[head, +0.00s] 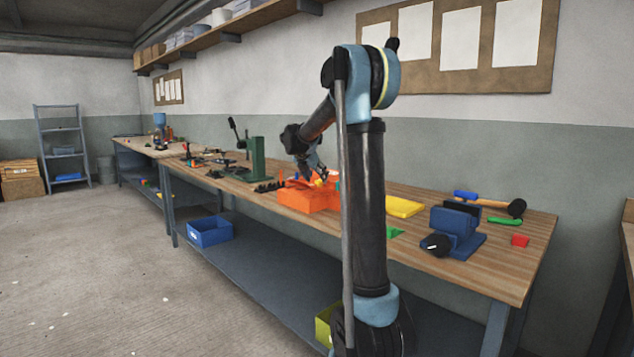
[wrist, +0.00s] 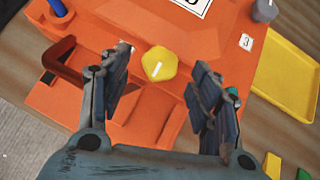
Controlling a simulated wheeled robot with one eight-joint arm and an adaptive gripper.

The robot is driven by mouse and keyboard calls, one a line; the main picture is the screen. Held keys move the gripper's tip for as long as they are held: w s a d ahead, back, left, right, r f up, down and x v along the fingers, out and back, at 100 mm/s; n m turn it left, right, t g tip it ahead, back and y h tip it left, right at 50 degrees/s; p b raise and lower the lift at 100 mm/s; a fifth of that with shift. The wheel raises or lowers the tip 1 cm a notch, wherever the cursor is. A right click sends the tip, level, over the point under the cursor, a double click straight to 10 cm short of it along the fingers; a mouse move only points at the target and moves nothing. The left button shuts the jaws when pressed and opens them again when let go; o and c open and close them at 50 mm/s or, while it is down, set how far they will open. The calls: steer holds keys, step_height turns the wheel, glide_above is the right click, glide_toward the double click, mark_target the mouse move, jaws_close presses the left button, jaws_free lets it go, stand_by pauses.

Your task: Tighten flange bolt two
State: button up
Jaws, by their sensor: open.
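An orange fixture (wrist: 205,36) fills much of the wrist view, and it stands on the workbench in the head view (head: 303,199). A yellow many-sided knob with a white line (wrist: 160,64) sits on it, between my fingertips. A grey knob (wrist: 264,10) is at the upper right, near a label reading 3 (wrist: 245,41). No label reading 2 can be made out, so I cannot tell which is bolt two. My gripper (wrist: 161,60) is open around the yellow knob, with gaps on both sides. It also shows small above the fixture in the head view (head: 318,176).
A dark red handle (wrist: 62,62) and a blue peg (wrist: 57,8) are left of the yellow knob. A yellow tray (wrist: 290,75) lies right of the fixture. A blue vise (head: 455,228), a hammer (head: 498,203) and a green press (head: 257,157) stand on the wooden workbench (head: 500,265).

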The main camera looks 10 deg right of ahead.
steer(key=shift+x, duration=0.9)
steer(key=c, duration=1)
steer(key=shift+c, duration=0.2)
steer(key=m, duration=0.1)
steer(key=m+g+h, duration=0.2)
steer(key=m, duration=0.1)
steer(key=shift+w+a, duration=0.35)
steer(key=shift+w, duration=0.05)
steer(key=shift+w+a+m+g+h, duration=0.15)
steer(key=shift+m+g+h, duration=0.2)
steer(key=shift+m+g, duration=0.45)
steer(key=shift+w+d+m+g+h, duration=0.15)
steer(key=shift+m+g+h, duration=0.2)
steer(key=shift+m+g, duration=0.45)
steer(key=shift+a+m, duration=0.1)
steer(key=shift+m, duration=0.2)
